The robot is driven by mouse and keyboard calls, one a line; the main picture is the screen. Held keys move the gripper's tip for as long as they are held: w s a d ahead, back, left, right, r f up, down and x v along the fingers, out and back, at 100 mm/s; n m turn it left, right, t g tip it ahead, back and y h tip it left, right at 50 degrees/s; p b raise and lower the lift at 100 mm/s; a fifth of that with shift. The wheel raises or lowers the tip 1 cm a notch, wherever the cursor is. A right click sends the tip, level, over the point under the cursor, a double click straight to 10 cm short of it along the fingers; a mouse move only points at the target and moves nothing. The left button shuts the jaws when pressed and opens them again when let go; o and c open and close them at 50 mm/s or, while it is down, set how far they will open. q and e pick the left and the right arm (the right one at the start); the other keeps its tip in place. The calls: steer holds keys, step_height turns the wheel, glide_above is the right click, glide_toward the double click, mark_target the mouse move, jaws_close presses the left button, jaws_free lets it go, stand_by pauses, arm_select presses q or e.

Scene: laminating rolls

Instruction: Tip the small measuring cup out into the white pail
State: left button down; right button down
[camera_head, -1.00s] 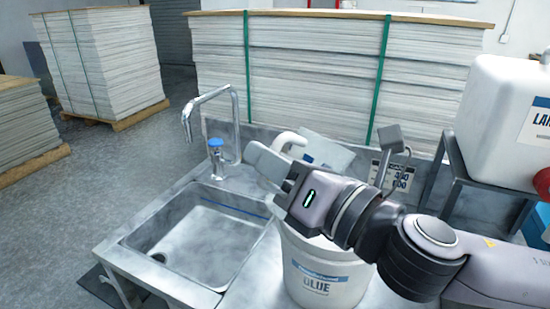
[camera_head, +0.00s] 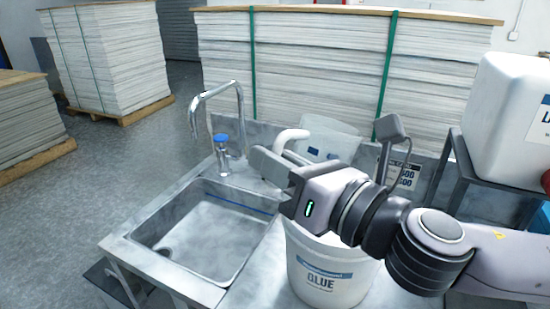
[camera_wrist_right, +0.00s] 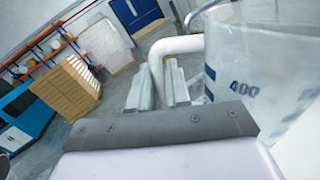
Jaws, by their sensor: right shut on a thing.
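The small measuring cup (camera_head: 330,138) is clear, with a white handle (camera_head: 288,137). It is above the back of the white pail, with its rim sloping in the head view. In the right wrist view the cup (camera_wrist_right: 265,70) shows a blue 400 mark. My right gripper (camera_head: 268,163) is shut on the handle; its fingers (camera_wrist_right: 158,85) meet the handle in the wrist view. The white pail (camera_head: 325,278), labelled GLUE, stands on the steel counter below my right wrist. My wrist hides much of its opening. I cannot see the cup's contents. My left gripper is out of view.
A steel sink (camera_head: 205,232) with a tall tap (camera_head: 240,120) and a blue-topped fitting (camera_head: 221,145) is left of the pail. A white tank (camera_head: 515,115) stands on a dark frame at right. Stacked sheets (camera_head: 330,60) stand behind the counter.

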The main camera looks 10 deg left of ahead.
steer(key=shift+r, duration=3.05)
